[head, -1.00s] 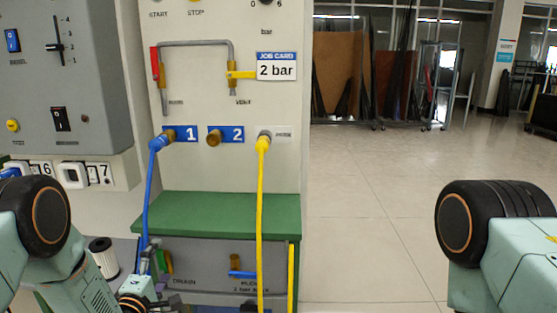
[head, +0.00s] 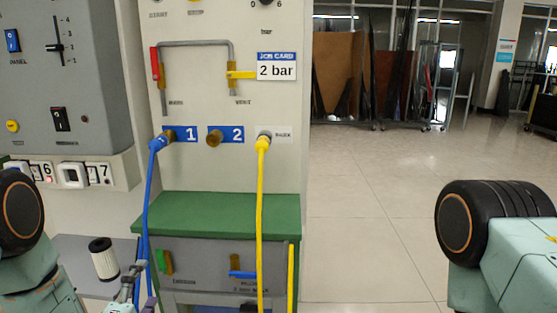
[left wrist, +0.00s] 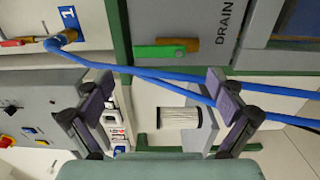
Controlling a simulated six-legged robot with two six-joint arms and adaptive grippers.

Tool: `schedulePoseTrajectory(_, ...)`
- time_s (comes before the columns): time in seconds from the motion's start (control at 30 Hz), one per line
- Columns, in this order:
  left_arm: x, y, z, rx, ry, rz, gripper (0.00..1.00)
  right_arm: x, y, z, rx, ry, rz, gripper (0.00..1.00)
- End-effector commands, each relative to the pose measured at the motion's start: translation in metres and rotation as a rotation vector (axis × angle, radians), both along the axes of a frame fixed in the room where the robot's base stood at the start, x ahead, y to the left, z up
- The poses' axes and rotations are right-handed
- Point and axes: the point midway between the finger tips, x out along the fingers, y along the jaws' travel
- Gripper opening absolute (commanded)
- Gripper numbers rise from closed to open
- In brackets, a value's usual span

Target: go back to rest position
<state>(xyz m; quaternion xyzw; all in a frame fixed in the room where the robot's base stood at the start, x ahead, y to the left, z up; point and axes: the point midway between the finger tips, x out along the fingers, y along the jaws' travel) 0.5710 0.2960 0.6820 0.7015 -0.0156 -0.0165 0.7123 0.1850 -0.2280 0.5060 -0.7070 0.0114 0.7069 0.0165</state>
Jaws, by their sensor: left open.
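My left gripper (head: 134,288) is low in the head view, in front of the blue hose and the grey shelf. It is partly cut off by the lower edge. The left wrist view shows its two fingers (left wrist: 163,95) wide apart with nothing held between them. The blue hose (left wrist: 150,75) runs across the picture beyond the gap, with the filter cartridge (left wrist: 180,117) also beyond it. My right arm shows at the right of the head view, but its gripper is out of view.
The blue hose (head: 146,205) is plugged at port 1; the yellow hose (head: 260,200) hangs from the port at its right. A green ledge (head: 210,212) juts out below the panel. A white filter cartridge (head: 104,260) stands on the grey shelf (head: 75,250). Open floor lies to the right.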

Motion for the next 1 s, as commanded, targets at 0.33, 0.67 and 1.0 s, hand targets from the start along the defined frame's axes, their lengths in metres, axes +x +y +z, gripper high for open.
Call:
schedulePoseTrajectory(0.33, -0.036, 0.001, 0.001, 0.003, -0.004, -0.003, 0.94, 0.000, 0.000, 0.000, 0.000, 0.000, 0.000, 0.40)
schedulePoseTrajectory(0.67, 0.017, -0.002, 0.001, 0.004, -0.003, -0.004, 0.94, 0.000, 0.000, 0.000, 0.000, 0.000, 0.000, 0.40)
schedulePoseTrajectory(1.0, 0.071, -0.004, 0.000, 0.003, -0.003, -0.003, 0.94, 0.000, 0.000, 0.000, 0.000, 0.000, 0.000, 0.40)
